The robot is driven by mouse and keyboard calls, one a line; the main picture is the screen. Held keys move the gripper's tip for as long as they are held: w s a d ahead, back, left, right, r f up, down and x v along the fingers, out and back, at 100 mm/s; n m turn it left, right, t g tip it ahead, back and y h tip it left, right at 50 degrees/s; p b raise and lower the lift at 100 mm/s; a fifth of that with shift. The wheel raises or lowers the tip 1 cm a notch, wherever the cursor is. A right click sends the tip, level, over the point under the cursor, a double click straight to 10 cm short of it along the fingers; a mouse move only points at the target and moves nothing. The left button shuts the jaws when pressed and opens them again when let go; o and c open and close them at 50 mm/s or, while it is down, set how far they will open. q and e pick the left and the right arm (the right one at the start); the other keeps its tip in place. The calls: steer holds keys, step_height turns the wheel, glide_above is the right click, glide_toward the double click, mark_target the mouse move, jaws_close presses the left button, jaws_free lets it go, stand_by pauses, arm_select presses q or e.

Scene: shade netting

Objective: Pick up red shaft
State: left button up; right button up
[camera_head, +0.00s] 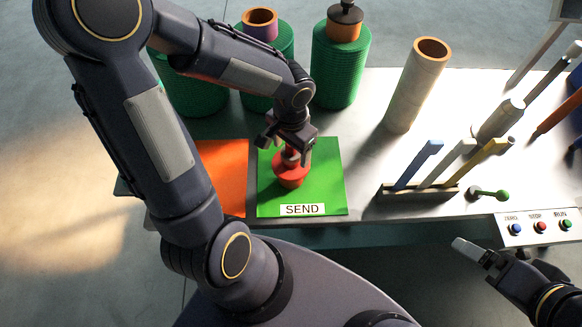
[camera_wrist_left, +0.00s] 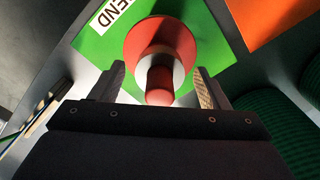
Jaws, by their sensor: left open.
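The red shaft (camera_head: 291,171) stands on the green SEND mat (camera_head: 330,196). It has a wide red flange, a pale collar and a narrower red top. In the left wrist view the red shaft (camera_wrist_left: 160,50) points its end toward the camera. My left gripper (camera_head: 290,150) is above and around the shaft's upper part, with its open fingers on either side. In the left wrist view the left gripper (camera_wrist_left: 160,88) shows a gap between each finger and the shaft. My right gripper (camera_head: 472,250) is at the lower right, off the table's front edge; its jaws are unclear.
An orange mat (camera_head: 222,170) lies left of the green one. Green netting rolls (camera_head: 340,70) stand behind. A pale tube (camera_head: 415,85) stands at the back right. A rack (camera_head: 418,193) with coloured tools, a green-knobbed lever (camera_head: 490,193) and a button panel (camera_head: 540,228) are to the right.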

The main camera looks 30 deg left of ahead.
arm_select(q)
steer(key=shift+c, duration=0.2)
jaws_close()
steer(key=shift+r, duration=0.1)
stand_by(0.4)
